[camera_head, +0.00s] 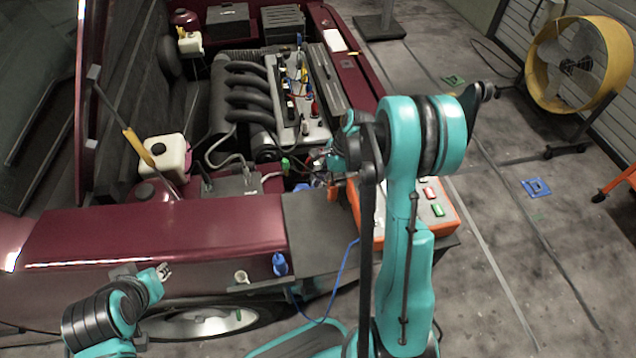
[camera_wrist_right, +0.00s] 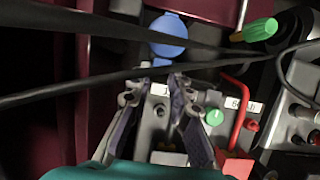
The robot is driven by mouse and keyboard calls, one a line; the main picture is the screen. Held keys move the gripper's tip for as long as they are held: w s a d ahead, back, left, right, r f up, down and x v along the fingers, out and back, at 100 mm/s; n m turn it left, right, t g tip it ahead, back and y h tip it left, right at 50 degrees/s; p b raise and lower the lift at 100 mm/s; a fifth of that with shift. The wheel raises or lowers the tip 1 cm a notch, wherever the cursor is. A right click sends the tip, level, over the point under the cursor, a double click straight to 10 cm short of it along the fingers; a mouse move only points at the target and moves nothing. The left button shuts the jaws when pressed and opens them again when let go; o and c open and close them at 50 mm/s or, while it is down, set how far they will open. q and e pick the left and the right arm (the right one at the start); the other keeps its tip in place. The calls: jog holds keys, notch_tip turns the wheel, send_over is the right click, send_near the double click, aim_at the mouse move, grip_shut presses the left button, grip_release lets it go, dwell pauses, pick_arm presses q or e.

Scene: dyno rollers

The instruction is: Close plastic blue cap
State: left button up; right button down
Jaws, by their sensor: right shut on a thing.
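The blue cap (camera_wrist_right: 167,36) is a rounded lid on a grey panel (camera_wrist_right: 150,122) in the right wrist view. It stands raised at the panel's far edge, beyond my right fingertips. My right gripper (camera_wrist_right: 157,84) has a finger on each side of a grey part of the panel with a white label. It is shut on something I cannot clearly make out. In the head view my right arm hides most of this area, and only a bit of blue (camera_head: 309,187) shows there. My left gripper (camera_head: 164,271) is over the car's front fender, away from the panel, its fingers too small to read.
A green knob (camera_wrist_right: 215,117), a red handle (camera_wrist_right: 238,112), a green-handled tool (camera_wrist_right: 258,30) and dark cables crowd the panel. The engine (camera_head: 255,100) lies beyond. A blue object (camera_head: 280,264) and a small cup (camera_head: 241,277) stand on the front edge. A yellow fan (camera_head: 575,65) stands right.

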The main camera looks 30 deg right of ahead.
jog(key=shift+s+d+f, duration=0.1)
jog(key=shift+d+f, duration=0.05)
jog(key=shift+f, duration=0.05)
jog(key=c, duration=1.4)
grip_release()
jog(key=v, duration=1.2)
